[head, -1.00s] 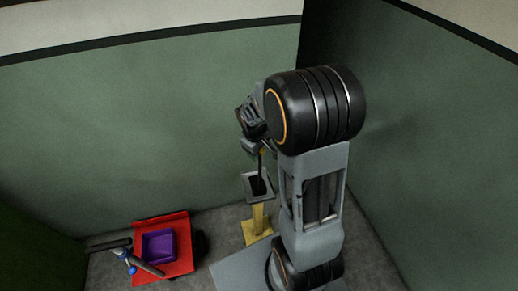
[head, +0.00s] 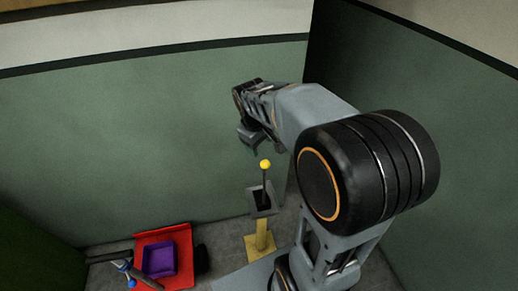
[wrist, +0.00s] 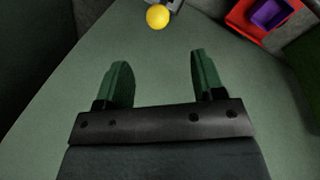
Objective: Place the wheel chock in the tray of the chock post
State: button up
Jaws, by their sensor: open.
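The chock post (head: 262,240) is yellow and stands on the floor near the back wall. A grey tray (head: 253,213) is at its top. A black piece, apparently the wheel chock (head: 265,202), sits within the tray's outline, with a thin dark rod rising to a yellow ball (head: 265,164). Its base is too small to make out fully. The ball also shows at the top of the wrist view (wrist: 158,17). My gripper (wrist: 160,65) is open and empty. In the head view it is above and left of the ball, apart from it.
A red cart (head: 178,236) with a purple bin (head: 160,259) stands on the floor at the left. A blue and black object (head: 122,266) lies beside it. Green walls close in the back and right. Air around the ball is clear.

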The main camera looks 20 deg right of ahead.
jog(key=s+a+r+m+t+y, duration=0.1)
jog(key=s+a+m+t+y, duration=0.1)
jog(key=s+a, duration=0.4)
jog(key=s+m+t, duration=0.1)
jog(key=s+m, duration=0.1)
jog(key=s, duration=0.3)
jog(key=shift+s+a+r, duration=0.15)
